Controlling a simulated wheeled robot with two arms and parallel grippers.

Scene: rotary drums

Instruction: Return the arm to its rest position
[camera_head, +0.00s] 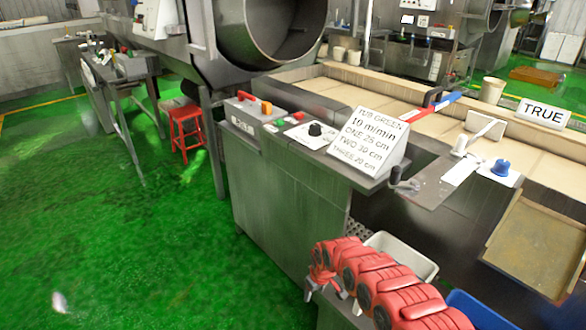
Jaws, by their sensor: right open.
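My right arm, in a red padded cover, comes in at the bottom right of the head view. My right gripper (330,297) is at the arm's left end, low in the picture in front of the steel cabinet (285,190). It is open, and I see nothing held in it. The small fingers are partly hidden by the red cover. My left arm and gripper are not in view.
A white bin (415,258) and a blue bin (480,312) are beside my arm. A red stool (186,130) stands left.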

